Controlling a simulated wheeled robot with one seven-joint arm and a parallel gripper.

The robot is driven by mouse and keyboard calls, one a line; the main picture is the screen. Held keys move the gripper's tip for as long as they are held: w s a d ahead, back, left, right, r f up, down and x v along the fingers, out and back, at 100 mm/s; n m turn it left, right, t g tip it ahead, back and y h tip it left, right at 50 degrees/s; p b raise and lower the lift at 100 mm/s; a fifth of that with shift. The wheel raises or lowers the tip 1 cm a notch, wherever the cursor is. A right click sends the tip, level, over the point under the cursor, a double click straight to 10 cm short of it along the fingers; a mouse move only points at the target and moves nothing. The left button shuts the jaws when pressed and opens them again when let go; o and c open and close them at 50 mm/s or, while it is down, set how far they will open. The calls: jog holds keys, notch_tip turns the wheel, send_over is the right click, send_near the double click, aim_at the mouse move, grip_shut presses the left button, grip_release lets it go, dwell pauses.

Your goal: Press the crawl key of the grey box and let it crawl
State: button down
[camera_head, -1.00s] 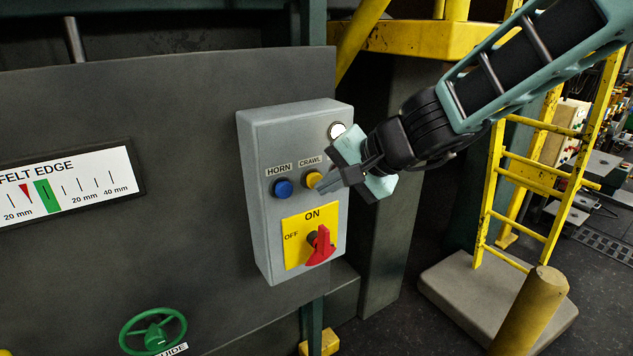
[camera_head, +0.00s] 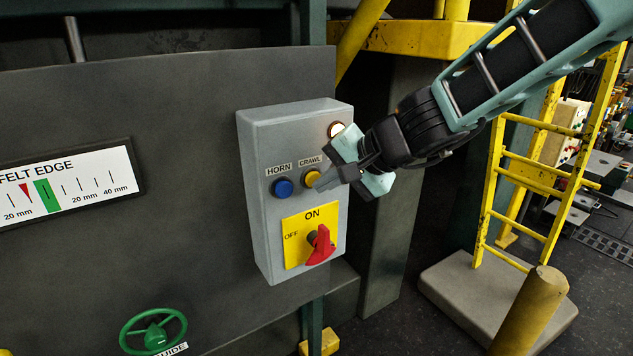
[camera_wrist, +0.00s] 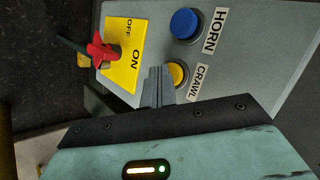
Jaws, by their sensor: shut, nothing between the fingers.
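The grey box (camera_head: 262,190) is fixed to the dark machine panel. It carries a blue HORN key (camera_head: 283,188), a yellow CRAWL key (camera_head: 311,179), a red rotary switch (camera_head: 320,246) on a yellow ON/OFF plate, and a round lamp (camera_head: 336,129) with a warm glow, partly covered by my gripper. My gripper (camera_head: 320,184) is shut and empty. Its tips are at the yellow key, which also shows in the wrist view (camera_wrist: 177,74), partly hidden behind the fingers (camera_wrist: 159,86). I cannot tell for certain whether they touch. The red switch points up towards ON.
A felt edge gauge (camera_head: 66,187) is on the panel at left, its red pointer left of the green band. A green handwheel (camera_head: 153,332) is below. A yellow ladder (camera_head: 490,190) and a yellow post (camera_head: 530,310) stand at right.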

jog(key=shift+s+d+b, duration=0.5)
jog(key=shift+s+b, duration=0.05)
jog(key=shift+s, duration=0.2)
jog(key=shift+s+d+b, duration=0.6)
jog(key=shift+s+d, duration=0.1)
jog(key=shift+s, duration=0.35)
jog(key=shift+s+d+b, duration=0.55)
jog(key=shift+s+d, duration=0.15)
jog(key=shift+s, duration=0.35)
jog(key=s+d+f+n+g+h+b, duration=0.1)
jog(key=s+f+n+g, duration=0.2)
jog(key=s, duration=0.4)
jog(key=s+f+n+g+h+b, duration=0.1)
jog(key=s+f+n+b, duration=0.1)
jog(key=s+f+n, duration=0.35)
jog(key=s+d+f+n+g+h+b, duration=0.1)
jog(key=s+d+f+n+h, duration=0.2)
jog(key=s+d, duration=0.6)
notch_tip(320, 180, down, 4)
jog(key=s+h, duration=0.1)
jog(key=h, duration=0.1)
jog(key=shift+s+r+h+b, duration=0.15)
jog(key=shift+r+h+b, duration=0.1)
jog(key=shift+h+b, duration=0.1)
